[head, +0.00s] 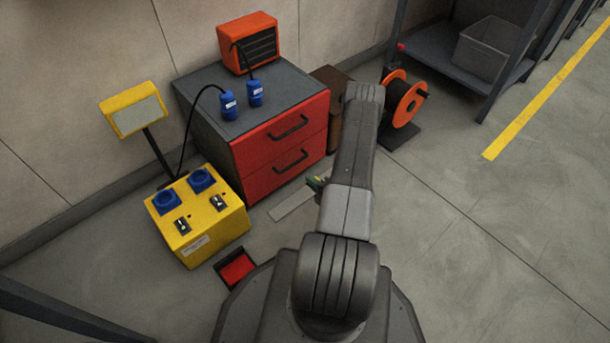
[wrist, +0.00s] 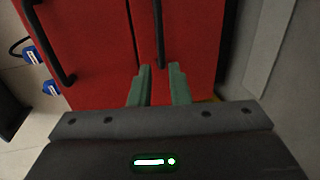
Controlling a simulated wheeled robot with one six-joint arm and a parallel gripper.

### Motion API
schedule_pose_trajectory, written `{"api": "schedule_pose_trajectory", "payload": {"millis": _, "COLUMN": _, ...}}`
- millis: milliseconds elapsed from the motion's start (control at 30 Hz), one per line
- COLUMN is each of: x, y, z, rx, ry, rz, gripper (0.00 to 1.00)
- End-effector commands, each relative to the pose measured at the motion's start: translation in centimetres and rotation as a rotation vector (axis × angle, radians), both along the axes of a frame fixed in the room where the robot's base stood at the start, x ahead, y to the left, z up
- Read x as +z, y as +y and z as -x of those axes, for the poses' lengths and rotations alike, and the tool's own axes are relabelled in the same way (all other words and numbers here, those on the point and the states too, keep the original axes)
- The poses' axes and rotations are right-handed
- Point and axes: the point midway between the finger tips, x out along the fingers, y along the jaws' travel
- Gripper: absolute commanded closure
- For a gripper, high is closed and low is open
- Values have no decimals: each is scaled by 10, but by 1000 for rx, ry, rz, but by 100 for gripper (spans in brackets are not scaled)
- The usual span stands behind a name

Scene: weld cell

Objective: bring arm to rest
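My arm reaches from the bottom of the head view toward the red drawer cabinet (head: 281,152), and its links hide much of my gripper. A small green part of my gripper (head: 316,184) shows left of the arm, low beside the cabinet. In the wrist view, the two green fingers of my gripper (wrist: 159,75) are apart, with red drawer front between them. A dark drawer handle (wrist: 158,35) lies just beyond the fingertips; I cannot tell whether they touch it. Both drawers look shut.
Two blue plugs (head: 228,106) and an orange heater (head: 247,42) stand on the cabinet. A yellow socket box (head: 200,224) stands left, with a red tray (head: 237,269) before it. An orange cable reel (head: 396,98) and shelf (head: 440,58) are behind right. Floor at right is clear.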

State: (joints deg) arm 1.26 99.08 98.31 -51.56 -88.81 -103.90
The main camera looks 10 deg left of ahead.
Motion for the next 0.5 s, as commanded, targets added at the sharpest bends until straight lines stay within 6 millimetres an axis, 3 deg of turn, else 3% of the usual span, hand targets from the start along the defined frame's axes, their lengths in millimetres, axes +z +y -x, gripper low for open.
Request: {"api": "schedule_pose_trajectory", "payload": {"millis": 500, "x": 1, "y": -5, "z": 4, "rx": 1, "ry": -1, "rz": 0, "gripper": 83}}
